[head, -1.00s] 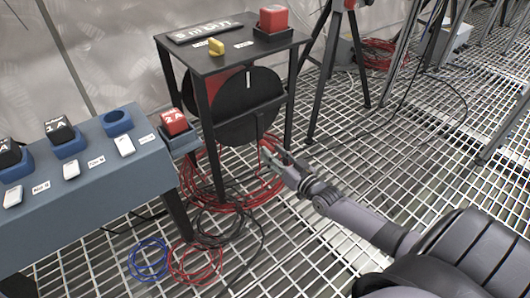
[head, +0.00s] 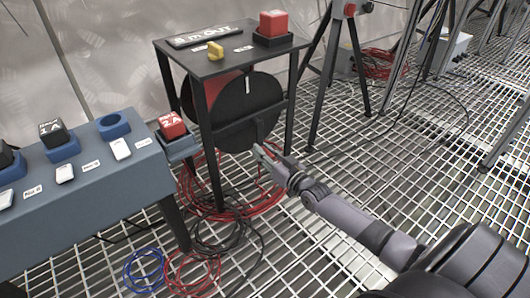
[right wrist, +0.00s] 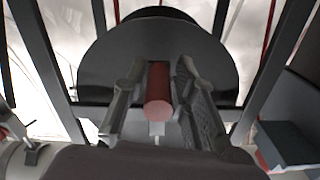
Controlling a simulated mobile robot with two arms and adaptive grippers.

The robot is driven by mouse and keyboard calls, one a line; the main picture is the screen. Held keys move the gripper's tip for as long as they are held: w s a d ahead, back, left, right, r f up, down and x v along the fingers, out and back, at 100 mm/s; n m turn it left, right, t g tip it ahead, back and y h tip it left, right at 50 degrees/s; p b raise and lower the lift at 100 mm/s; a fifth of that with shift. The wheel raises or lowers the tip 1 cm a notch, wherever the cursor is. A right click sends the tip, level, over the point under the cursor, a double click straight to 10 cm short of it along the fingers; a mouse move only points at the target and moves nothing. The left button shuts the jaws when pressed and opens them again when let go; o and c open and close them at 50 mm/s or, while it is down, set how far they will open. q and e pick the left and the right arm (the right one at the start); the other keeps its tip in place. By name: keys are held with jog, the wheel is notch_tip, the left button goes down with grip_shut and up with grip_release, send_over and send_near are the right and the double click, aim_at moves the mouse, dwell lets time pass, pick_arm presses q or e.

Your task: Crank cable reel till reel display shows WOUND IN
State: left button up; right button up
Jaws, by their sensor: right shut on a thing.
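The cable reel (head: 235,120) has a dark round disc and hangs under a black frame table (head: 190,58). Its display (head: 204,34) lies on the table top and shows a length ending in "m OUT"; the digit is unclear. My right gripper (head: 260,152) is low at the front of the disc. In the right wrist view, its two fingers (right wrist: 160,80) are shut around the red crank handle (right wrist: 158,95), with the grey disc (right wrist: 110,65) behind. The head view hardly shows the handle. My left gripper is not in view.
A yellow knob (head: 215,50) and a red block (head: 273,25) are on the table top. A blue-grey bench (head: 90,195) with plugs stands at the left. Red cable coils (head: 265,200) lie on the grating below. Tripod legs (head: 350,70) stand at the right.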

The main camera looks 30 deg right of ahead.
grip_shut()
jog(key=shift+d, duration=0.3)
dwell(0.3)
